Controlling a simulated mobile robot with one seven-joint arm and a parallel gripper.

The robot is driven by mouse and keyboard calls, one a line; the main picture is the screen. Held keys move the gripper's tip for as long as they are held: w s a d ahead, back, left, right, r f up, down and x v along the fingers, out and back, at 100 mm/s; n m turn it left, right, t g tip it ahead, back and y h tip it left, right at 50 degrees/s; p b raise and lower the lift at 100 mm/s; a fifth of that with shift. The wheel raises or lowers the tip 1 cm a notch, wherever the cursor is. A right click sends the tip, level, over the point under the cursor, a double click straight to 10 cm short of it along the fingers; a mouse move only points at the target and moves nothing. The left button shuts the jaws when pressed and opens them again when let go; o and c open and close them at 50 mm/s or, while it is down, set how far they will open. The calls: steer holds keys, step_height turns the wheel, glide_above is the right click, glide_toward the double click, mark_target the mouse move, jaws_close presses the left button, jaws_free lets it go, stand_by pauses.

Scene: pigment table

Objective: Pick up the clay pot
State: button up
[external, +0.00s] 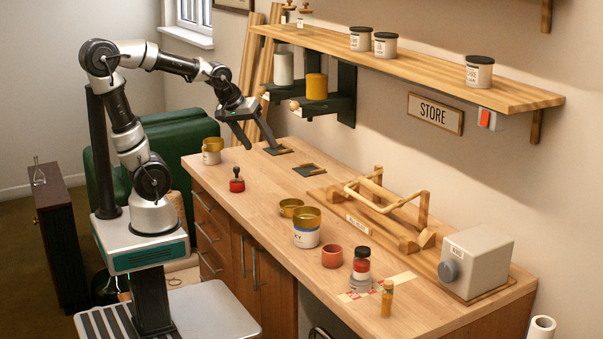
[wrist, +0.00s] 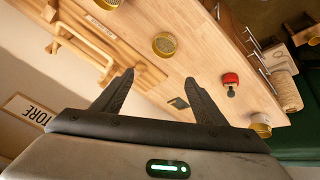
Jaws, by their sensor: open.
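The clay pot (external: 332,257) is a small reddish-brown pot standing upright near the front edge of the workbench, toward the right. I cannot make it out in the wrist view. My gripper (external: 263,147) is open and empty above the far left part of the bench, well away from the pot. In the wrist view my gripper (wrist: 160,76) shows two dark fingers spread apart with nothing between them.
Next to the pot stand a labelled tin (external: 307,234) and a red-and-black bottle (external: 361,265). A small amber bottle (external: 387,299) stands nearer the front. A red-based stamp (external: 237,182) stands at left. A wooden rack (external: 395,236) lies behind; a shelf (external: 420,72) overhangs the bench.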

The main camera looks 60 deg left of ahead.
steer(key=w+a+f+n, duration=0.3)
steer(key=w+n, duration=0.1)
steer(key=w, duration=0.3)
steer(key=n+g+h+b, duration=0.3)
steer(key=n+g+h, duration=0.1)
steer(key=n, duration=1)
glide_above(332, 251)
steer(key=s, duration=0.2)
steer(key=f, duration=0.9)
steer(key=d+f, duration=0.1)
steer(key=f, duration=0.4)
steer(key=shift+s+f, duration=0.1)
steer(key=shift+s, duration=0.05)
steer(key=shift+d+f, duration=0.15)
steer(key=shift+f, duration=0.3)
steer(key=b+x, duration=0.1)
steer(key=x, duration=0.1)
steer(key=a+b+x, duration=0.1)
steer(key=x, duration=0.1)
steer(key=shift+d+f, duration=0.1)
steer(key=shift+f, duration=0.25)
steer(key=shift+d+f, duration=0.2)
steer(key=shift+f, duration=0.2)
